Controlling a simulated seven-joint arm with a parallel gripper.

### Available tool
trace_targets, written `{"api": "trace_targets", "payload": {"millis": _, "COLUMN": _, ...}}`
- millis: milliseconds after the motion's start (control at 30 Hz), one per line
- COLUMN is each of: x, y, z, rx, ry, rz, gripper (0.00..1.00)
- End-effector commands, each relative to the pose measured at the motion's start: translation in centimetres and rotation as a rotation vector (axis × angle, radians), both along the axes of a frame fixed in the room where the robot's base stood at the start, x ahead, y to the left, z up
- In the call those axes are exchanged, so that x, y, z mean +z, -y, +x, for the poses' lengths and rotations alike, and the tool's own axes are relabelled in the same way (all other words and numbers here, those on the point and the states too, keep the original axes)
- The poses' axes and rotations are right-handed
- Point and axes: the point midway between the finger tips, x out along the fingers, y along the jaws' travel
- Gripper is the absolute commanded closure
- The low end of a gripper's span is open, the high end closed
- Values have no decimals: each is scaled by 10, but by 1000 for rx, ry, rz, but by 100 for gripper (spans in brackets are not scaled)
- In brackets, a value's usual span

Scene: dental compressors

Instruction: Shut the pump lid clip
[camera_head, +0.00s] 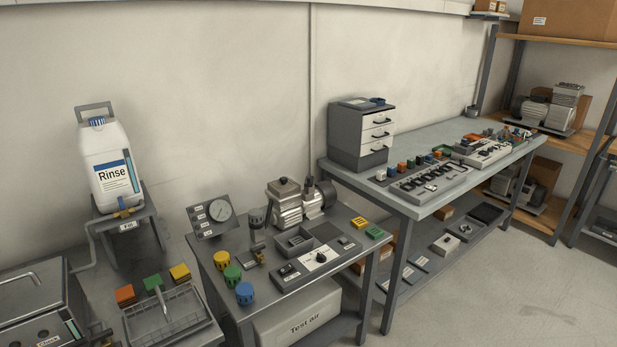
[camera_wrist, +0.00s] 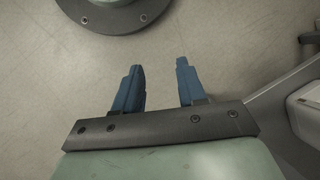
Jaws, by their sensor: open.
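A grey metal pump (camera_head: 300,200) with ribbed cylinders stands at the back of the small middle bench in the head view. Its lid clip is too small to make out, so I cannot tell whether it is open or shut. My gripper (camera_wrist: 158,68) shows only in the wrist view, with its two blue fingers apart and nothing between them. It faces a plain pale surface, away from the pump. No part of the gripper shows in the head view.
The middle bench (camera_head: 262,287) also holds a pressure gauge (camera_head: 220,211), yellow, green and blue caps (camera_head: 244,292) and a switch panel (camera_head: 308,263). A Rinse jug (camera_head: 112,172) stands at left. A long workbench (camera_head: 433,202) with drawers (camera_head: 362,132) stands at right.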

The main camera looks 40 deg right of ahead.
Motion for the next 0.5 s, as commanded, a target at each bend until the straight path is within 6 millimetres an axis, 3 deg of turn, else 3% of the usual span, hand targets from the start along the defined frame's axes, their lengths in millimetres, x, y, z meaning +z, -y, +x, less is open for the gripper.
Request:
{"api": "trace_targets", "payload": {"millis": 33, "x": -2, "y": 14, "z": 21, "rx": -57, "ry": 29, "rz": 7, "gripper": 60}}
{"api": "trace_targets", "payload": {"millis": 200, "x": 5, "y": 59, "z": 73, "rx": -234, "ry": 119, "rz": 24, "gripper": 60}}
{"api": "trace_targets", "payload": {"millis": 367, "x": 16, "y": 114, "z": 117, "rx": -397, "ry": 207, "rz": 38, "gripper": 60}}
{"api": "trace_targets", "payload": {"millis": 500, "x": 30, "y": 169, "z": 150, "rx": -539, "ry": 284, "rz": 44, "gripper": 60}}
